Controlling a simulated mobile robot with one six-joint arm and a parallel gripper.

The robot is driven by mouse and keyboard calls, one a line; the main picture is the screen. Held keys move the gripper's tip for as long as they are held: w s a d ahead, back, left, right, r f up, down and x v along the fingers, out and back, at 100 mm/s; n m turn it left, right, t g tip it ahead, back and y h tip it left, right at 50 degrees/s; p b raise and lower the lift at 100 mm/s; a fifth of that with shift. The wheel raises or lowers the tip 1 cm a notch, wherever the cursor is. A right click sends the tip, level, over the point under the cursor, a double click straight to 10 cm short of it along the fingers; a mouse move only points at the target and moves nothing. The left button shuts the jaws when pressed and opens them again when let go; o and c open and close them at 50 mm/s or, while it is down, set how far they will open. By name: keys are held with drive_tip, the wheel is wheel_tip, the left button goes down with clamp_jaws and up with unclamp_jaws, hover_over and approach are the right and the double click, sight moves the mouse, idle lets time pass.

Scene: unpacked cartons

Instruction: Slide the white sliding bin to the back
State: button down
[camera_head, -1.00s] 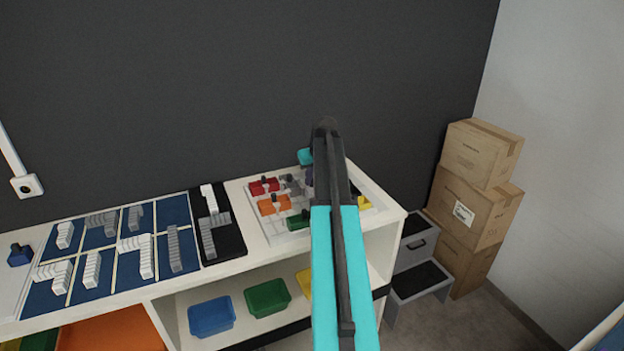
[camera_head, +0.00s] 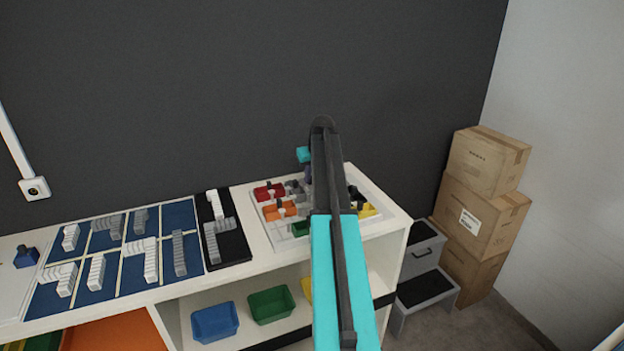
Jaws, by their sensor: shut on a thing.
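A white board (camera_head: 372,231) with a light rim lies on the right end of the white shelf top. Small coloured bins with knobs sit in it: a red bin (camera_head: 263,196), an orange bin (camera_head: 271,213), a green bin (camera_head: 299,229) and a yellow bin (camera_head: 367,210). I cannot make out the white sliding bin; my arm covers the middle of the board. My cyan and black arm reaches from the bottom edge over the board toward the back wall. My gripper is hidden behind it, so its fingers and what they touch do not show.
A dark wall stands behind the shelf. A black tray (camera_head: 238,247) and a blue panel (camera_head: 78,295) with white and grey pieces lie left of the board. A grey step stool (camera_head: 424,288) and stacked cartons (camera_head: 484,217) stand right of the shelf.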

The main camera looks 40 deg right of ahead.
drive_tip(key=shift+w+r, duration=0.1)
drive_tip(key=shift+w, duration=0.1)
drive_tip(key=c, duration=1.8)
unclamp_jaws()
drive_tip(key=shift+w, duration=0.1)
drive_tip(key=shift+o, duration=0.2)
drive_tip(key=shift+s+r, duration=0.3)
drive_tip(key=shift+r, duration=0.1)
drive_tip(key=b+v, duration=0.2)
drive_tip(key=v, duration=1)
drive_tip(key=shift+s+r+b, duration=0.2)
drive_tip(key=shift+r+b, duration=0.1)
drive_tip(key=shift+b, duration=0.05)
drive_tip(key=shift+a, duration=0.15)
